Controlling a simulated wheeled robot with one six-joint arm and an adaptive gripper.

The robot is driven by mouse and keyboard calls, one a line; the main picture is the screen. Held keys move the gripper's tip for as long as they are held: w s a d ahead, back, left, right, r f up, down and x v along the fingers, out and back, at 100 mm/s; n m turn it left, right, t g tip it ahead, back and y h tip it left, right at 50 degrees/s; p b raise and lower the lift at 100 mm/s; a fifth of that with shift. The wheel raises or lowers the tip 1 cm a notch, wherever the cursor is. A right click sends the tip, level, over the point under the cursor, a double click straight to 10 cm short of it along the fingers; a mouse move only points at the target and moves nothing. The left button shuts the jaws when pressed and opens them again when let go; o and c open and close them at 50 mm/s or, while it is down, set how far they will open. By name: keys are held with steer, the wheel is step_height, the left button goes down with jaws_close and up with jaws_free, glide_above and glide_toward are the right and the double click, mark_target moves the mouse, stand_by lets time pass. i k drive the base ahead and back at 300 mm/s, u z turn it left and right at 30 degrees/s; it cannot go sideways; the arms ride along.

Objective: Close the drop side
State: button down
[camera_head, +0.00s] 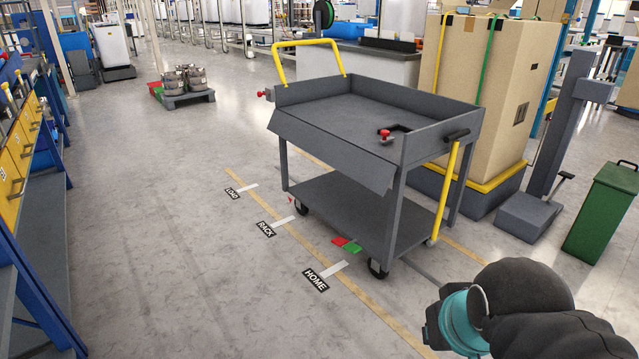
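A grey cart (375,215) with a top tray and a lower shelf stands in the middle of the view. Its drop side (330,152) hangs outward and down along the tray's near-left edge, so that side of the tray is open. A red-knobbed latch (386,135) is at the near right corner, and another red latch (267,94) is at the far left corner. The tray looks empty. Part of my arm, with a dark cover and a teal joint, shows at the bottom right, apart from the cart. My gripper's fingers are not visible.
Floor labels HOME (315,280), RACK (265,229) and LOAD (232,193) lie left of the cart. A tall cardboard box (490,90) stands behind it, and a green bin (600,212) is at right. Open floor lies left, up to a blue rack (40,290).

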mark_target(377, 174)
steer(key=z, duration=1.05)
steer(key=k, duration=0.1)
steer(key=u, duration=2)
steer(key=i, duration=1.3)
steer(key=z, duration=0.35)
